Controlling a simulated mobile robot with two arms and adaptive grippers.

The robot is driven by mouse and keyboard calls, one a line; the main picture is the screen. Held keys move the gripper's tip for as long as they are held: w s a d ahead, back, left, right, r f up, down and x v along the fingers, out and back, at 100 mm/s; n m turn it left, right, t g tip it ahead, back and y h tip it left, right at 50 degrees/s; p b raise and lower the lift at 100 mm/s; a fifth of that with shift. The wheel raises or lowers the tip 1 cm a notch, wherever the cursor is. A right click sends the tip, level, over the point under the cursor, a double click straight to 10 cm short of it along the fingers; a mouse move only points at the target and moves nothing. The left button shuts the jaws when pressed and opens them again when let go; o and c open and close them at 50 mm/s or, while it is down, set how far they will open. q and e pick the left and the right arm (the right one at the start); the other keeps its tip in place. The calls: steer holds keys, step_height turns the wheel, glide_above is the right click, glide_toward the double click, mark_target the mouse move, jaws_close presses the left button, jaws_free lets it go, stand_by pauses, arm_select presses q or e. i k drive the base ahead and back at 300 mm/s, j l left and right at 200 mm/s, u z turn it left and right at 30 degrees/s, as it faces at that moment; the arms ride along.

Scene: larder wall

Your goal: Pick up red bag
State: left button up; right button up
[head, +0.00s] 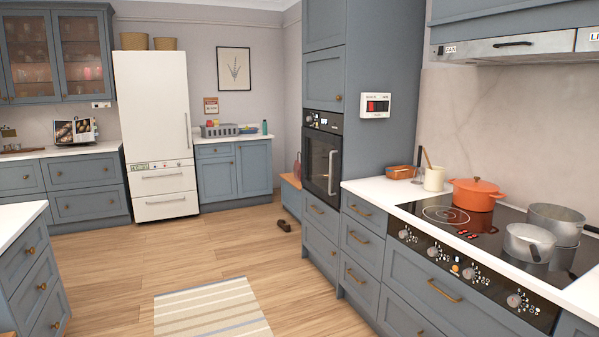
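A small dark-red object (298,167) stands at the far end of the room, just left of the tall oven cabinet. It seems to rest on a low bench with an orange-brown top (291,181). It looks like it could be the red bag, but it is small and I cannot tell for sure. The cabinet may hide part of it. Neither of my grippers is in view.
A striped rug (212,310) lies on the open wooden floor. Dark shoes (284,225) lie near the bench. A counter with a hob, an orange pot (475,194) and metal pans runs along the right. An island (34,270) stands at left.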

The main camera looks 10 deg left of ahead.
mark_target(297, 166)
steer(key=i+j+u, duration=0.3)
steer(key=i, duration=0.7)
steer(key=i+u, duration=0.3)
steer(key=i, duration=4.7)
steer(key=i+j+z, duration=0.15)
steer(key=i+z, duration=0.25)
steer(key=i, duration=0.15)
steer(key=i+j+z, duration=0.4)
steer(key=i, duration=0.15)
steer(key=i+j+z, duration=0.4)
steer(key=i+j, duration=0.05)
steer(key=i, duration=0.05)
